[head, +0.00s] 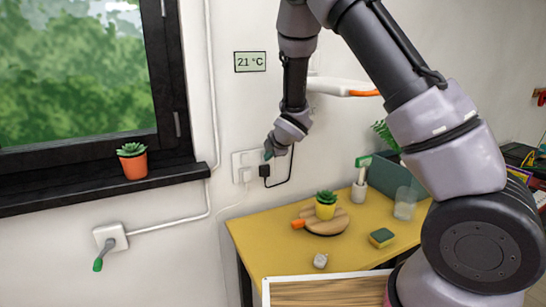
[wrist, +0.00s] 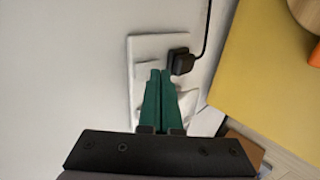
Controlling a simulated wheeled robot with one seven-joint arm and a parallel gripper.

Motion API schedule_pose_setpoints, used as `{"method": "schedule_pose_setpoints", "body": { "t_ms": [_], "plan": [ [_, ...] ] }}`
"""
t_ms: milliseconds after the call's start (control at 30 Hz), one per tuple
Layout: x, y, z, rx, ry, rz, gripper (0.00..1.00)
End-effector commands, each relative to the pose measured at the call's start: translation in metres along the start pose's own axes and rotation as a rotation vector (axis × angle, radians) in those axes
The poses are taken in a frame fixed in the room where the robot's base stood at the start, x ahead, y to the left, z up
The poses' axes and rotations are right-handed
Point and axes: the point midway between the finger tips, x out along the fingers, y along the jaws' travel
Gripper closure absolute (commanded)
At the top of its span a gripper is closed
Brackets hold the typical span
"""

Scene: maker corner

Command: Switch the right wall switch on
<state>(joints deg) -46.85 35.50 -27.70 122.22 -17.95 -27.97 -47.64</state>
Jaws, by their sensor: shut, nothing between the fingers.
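A white wall plate (head: 238,160) is on the wall between the window and the yellow table. It also shows in the wrist view (wrist: 146,48), with raised white parts on its face. A black plug (head: 264,170) with a black cord sits at its lower right; it is beside my fingers in the wrist view (wrist: 180,62). My gripper (head: 268,154) is in front of the plate's right part, its green fingers (wrist: 160,76) shut together and empty. The fingers hide part of the plate. I cannot tell the right switch's position or whether the fingertips touch it.
A white wall box (head: 112,235) with a green lever is at the lower left. A potted plant (head: 132,162) stands on the dark windowsill.

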Motion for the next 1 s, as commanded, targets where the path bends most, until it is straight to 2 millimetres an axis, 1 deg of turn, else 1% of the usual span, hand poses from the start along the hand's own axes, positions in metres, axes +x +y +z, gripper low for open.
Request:
{"method": "schedule_pose_setpoints", "body": {
  "t_ms": [100, 433, 500, 800, 1000],
  "plan": [
    [0.004, 0.003, 0.0, 0.0, 0.0, 0.0, 1.0],
    [0.005, 0.004, 0.0, 0.0, 0.0, 0.0, 1.0],
    [0.009, 0.005, 0.001, 0.001, -0.001, 0.0, 1.0],
    [0.008, 0.006, 0.0, 0.0, -0.001, 0.001, 1.0],
    [0.003, 0.013, 0.0, 0.002, 0.0, 0.004, 1.0]
  ]
}}
